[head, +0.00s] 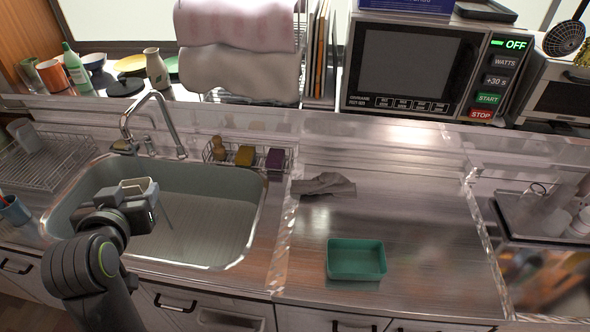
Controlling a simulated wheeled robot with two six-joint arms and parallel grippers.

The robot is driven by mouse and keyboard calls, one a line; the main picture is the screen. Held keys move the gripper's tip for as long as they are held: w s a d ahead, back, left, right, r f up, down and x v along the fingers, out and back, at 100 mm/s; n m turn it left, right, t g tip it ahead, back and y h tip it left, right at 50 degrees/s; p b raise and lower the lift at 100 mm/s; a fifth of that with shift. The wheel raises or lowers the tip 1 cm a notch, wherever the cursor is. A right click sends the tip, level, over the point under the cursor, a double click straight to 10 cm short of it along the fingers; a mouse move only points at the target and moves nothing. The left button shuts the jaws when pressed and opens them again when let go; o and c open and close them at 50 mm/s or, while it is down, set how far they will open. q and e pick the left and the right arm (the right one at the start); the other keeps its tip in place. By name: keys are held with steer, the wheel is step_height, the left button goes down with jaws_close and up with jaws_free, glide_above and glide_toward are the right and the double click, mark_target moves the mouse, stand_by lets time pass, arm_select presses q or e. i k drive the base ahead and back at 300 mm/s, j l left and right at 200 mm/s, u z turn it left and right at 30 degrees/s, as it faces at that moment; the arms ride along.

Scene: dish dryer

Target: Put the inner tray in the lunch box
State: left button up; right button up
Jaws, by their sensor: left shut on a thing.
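The green lunch box (356,262) sits open and upright on the steel counter, right of the sink and near the front edge. Its inside looks empty. My left gripper (148,199) is over the left part of the sink, well left of the lunch box. It is shut on a small pale tray (147,185), which looks like the inner tray. The gripper hides much of the tray, and its exact tilt is hard to tell. My right gripper is not in view.
The sink (205,215) has a tall faucet (150,118) at its back edge. A wire caddy (248,158) with sponges stands behind the sink's right corner. A crumpled grey cloth (324,184) lies behind the lunch box. The counter around the lunch box is clear.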

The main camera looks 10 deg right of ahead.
mark_target(355, 264)
steer(key=k+l, duration=0.1)
steer(key=l, duration=0.35)
steer(key=k+l, duration=0.1)
steer(key=l, duration=0.75)
steer(key=k+l, duration=0.15)
steer(key=l, duration=0.25)
steer(key=k+l, duration=0.1)
steer(key=l, duration=0.35)
